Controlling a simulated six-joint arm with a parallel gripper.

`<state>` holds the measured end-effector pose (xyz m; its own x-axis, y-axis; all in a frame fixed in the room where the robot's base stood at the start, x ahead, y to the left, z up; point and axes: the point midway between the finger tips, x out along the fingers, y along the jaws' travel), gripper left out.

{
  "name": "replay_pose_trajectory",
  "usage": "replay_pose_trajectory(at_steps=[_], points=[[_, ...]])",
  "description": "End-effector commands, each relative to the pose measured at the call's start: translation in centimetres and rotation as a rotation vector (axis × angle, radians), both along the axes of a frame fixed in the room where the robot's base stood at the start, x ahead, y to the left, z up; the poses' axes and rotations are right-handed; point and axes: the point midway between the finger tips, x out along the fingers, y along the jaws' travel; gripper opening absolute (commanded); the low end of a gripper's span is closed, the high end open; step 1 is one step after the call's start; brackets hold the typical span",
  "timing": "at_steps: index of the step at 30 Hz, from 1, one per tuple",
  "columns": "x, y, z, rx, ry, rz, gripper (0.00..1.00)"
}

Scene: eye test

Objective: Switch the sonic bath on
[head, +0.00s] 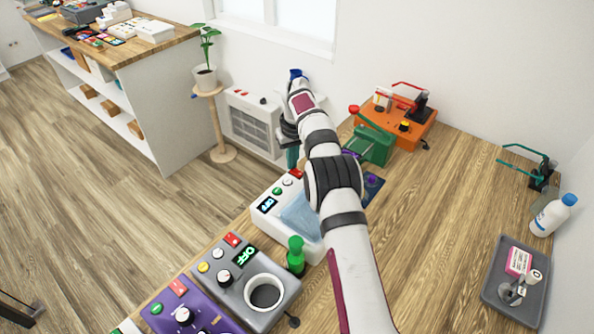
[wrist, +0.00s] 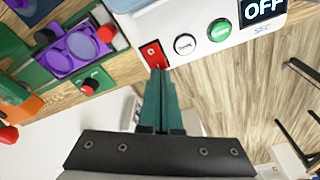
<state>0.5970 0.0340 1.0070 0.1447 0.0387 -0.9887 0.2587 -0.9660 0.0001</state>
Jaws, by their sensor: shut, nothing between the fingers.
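The sonic bath, a white box (head: 314,250) with a pale blue basin (head: 300,214), stands near the left edge of the bench, partly hidden by my arm. Its front also shows in the wrist view (wrist: 205,47), with a red switch (wrist: 152,54), a white knob (wrist: 185,44), a green button (wrist: 220,30) and a dark display (wrist: 262,8) reading OFF. My gripper (wrist: 160,72) is shut and empty, pointing at the red switch. Its fingertips overlap the switch's lower edge in the wrist view; I cannot tell whether they touch. In the head view my gripper (head: 293,158) is just above the switch.
A grey device (head: 285,300) with a round well and a green bottle (head: 296,256) stand near the bath. A green device (head: 372,146) and an orange one (head: 420,130) stand beyond it. A grey tray (head: 497,292) lies at right. The bench's middle right is clear.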

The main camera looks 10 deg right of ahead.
Motion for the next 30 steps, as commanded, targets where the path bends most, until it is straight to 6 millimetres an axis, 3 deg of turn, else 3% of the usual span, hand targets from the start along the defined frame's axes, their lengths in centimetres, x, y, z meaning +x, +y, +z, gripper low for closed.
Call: replay_pose_trajectory(at_steps=[10, 30], points=[[0.0, 0.0, -0.1, 0.0, 0.0, 0.0, 0.0], [0.0, 0.0, 6.6, 0.0, -0.001, 0.001, 0.0]])
